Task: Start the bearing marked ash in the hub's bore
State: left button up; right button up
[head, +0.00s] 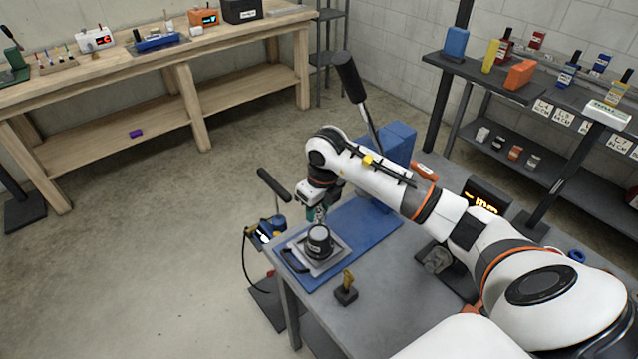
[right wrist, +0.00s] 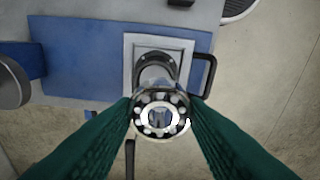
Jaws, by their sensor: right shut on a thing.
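My right gripper (head: 317,213) is above the work table, just behind the dark hub (head: 319,241). The hub stands upright on a light square plate (head: 333,262) on a blue mat. In the right wrist view, the green fingers of my right gripper (right wrist: 160,118) are shut on a ring-shaped ball bearing (right wrist: 141,122). Any marking on it is not readable. The hub (right wrist: 157,68) shows beyond it, and the bearing overlaps the hub's lower part in that picture, off its centre. I cannot tell the height gap. My left gripper is not in view.
A black handle (head: 294,262) sticks out beside the plate. A small brass-coloured part on a dark block (head: 346,288) stands near the front. A blue block (head: 398,143) and a lit display (head: 485,198) stand farther back. The blue mat (head: 368,229) has free room right of the hub.

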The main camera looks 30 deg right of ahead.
jog(key=shift+w+d+r+m, duration=0.35)
jog(key=shift+d+m, duration=0.05)
jog(key=shift+m, duration=0.2)
jog(key=shift+s+a+r, duration=0.1)
jog(key=shift+s, duration=0.05)
jog(key=b, duration=0.5)
send_over(318, 233)
jog(key=shift+s+f, duration=0.15)
jog(key=shift+f, duration=2.8)
jog(key=shift+b, duration=0.3)
jog(key=shift+f+b, duration=1)
jog(key=shift+f, duration=0.2)
